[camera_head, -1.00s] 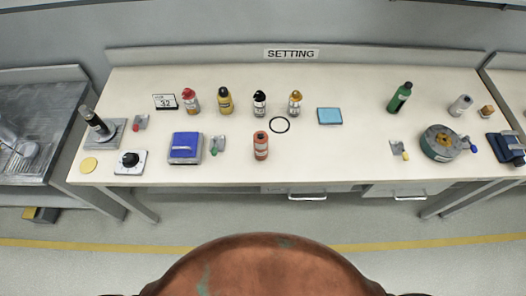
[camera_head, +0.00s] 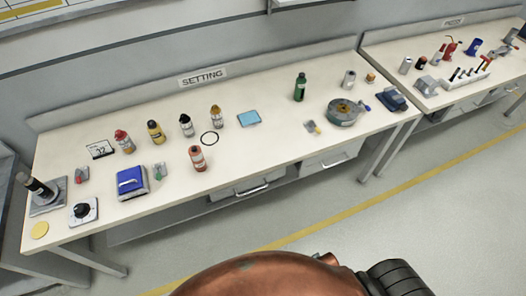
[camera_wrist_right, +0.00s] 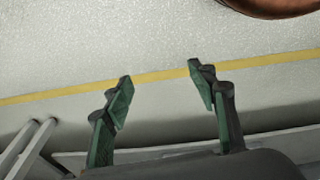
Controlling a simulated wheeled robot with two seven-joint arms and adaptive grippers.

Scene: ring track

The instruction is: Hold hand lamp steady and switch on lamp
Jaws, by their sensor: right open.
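No thing in view is clearly a hand lamp. A dark cylinder with a light band (camera_head: 36,186) stands tilted on a grey plate at the left end of the setting bench; I cannot tell whether it is the lamp. My right gripper (camera_wrist_right: 160,75) is open and empty in the right wrist view, above the floor and away from the bench items. My left gripper is not in view.
The setting bench (camera_head: 270,160) holds several bottles, a blue-topped box (camera_head: 131,181), a black dial (camera_head: 82,210), and a round grey-green device (camera_head: 345,111). A second bench (camera_head: 400,45) with tools stands at the right. Open floor (camera_head: 440,210) with a yellow line lies in front.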

